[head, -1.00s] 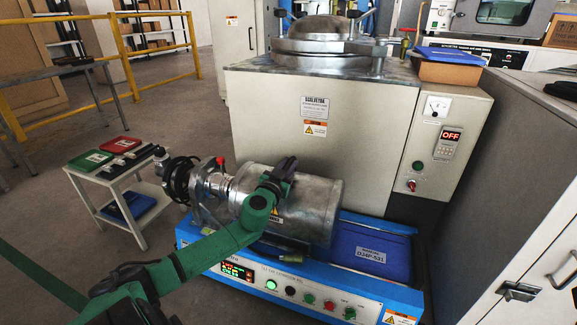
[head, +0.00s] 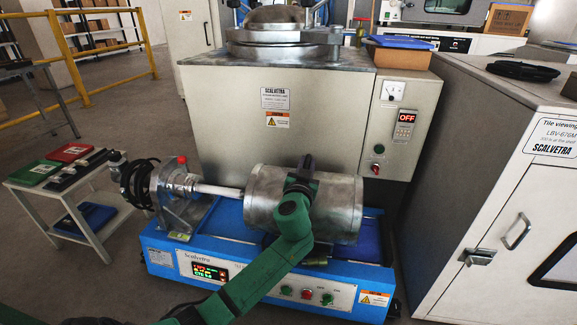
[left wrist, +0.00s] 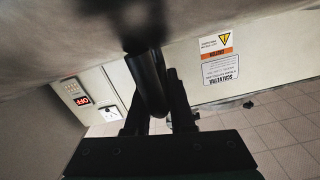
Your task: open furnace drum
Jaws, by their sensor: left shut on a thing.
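The furnace drum (head: 335,205) is a grey metal cylinder lying on its side above a blue base unit (head: 270,275). A pale straight rod (head: 218,189) runs from its left end to an upright clear-and-metal end mount (head: 178,195). A gap separates drum and mount. My left gripper (head: 302,178) is at the front and top of the drum. In the left wrist view its fingers (left wrist: 157,112) are shut on a black bar handle (left wrist: 148,82) under the drum's grey surface (left wrist: 60,40). My arm covers part of the drum. My right gripper is not in view.
A tall beige furnace cabinet (head: 285,105) stands behind the drum, its display reading OFF. A white cabinet (head: 510,190) stands close on the right. A small side table (head: 85,210) with coloured cases is at left. Grey floor shows between.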

